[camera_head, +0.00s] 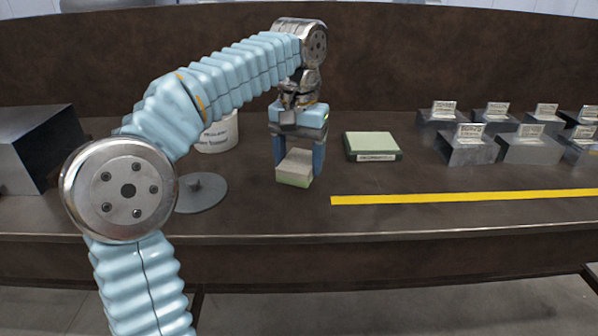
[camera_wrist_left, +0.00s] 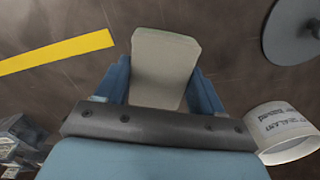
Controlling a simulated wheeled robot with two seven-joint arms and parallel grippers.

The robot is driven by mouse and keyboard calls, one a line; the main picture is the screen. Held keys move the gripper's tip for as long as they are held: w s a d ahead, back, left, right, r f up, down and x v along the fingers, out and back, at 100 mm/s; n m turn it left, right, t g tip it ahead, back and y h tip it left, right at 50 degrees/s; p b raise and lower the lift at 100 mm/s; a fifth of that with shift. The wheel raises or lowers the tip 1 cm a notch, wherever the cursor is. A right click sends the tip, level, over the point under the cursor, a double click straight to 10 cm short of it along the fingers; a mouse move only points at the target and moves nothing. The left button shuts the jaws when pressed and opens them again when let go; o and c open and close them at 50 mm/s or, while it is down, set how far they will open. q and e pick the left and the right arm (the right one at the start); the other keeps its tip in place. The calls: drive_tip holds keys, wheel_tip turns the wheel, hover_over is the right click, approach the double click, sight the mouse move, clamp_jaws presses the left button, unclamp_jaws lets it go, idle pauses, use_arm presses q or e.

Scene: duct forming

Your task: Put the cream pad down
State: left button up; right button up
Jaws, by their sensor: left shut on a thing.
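The cream pad (camera_head: 296,167) is a small block with a pale grey-cream top and a light green lower edge in the head view. My left gripper (camera_head: 299,158) points down with its blue fingers on either side of the pad and is shut on it. In the left wrist view the pad (camera_wrist_left: 163,66) sits between the two fingers (camera_wrist_left: 160,88). Whether the pad touches the bench top or hangs just above it, I cannot tell. My right gripper is not in view.
A green-topped block (camera_head: 371,146) lies right of the gripper. A grey disc with a knob (camera_head: 203,193) and a white tub (camera_head: 218,134) stand left. Several labelled metal pieces (camera_head: 468,145) stand at right. A yellow strip (camera_head: 460,199) runs along the bench (camera_head: 420,222).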

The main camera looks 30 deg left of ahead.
sight(299, 160)
use_arm(q)
drive_tip(key=shift+w+a+f+b, duration=0.15)
drive_tip(key=shift+f+b, duration=0.2)
drive_tip(key=shift+f, duration=1.4)
drive_tip(key=shift+f, duration=0.15)
drive_tip(key=o, duration=0.9)
drive_tip(key=shift+o, duration=0.2)
drive_tip(key=shift+r, duration=0.45)
wheel_tip(299, 160, up, 10)
drive_tip(key=shift+p, duration=1.05)
drive_tip(key=shift+r, duration=0.75)
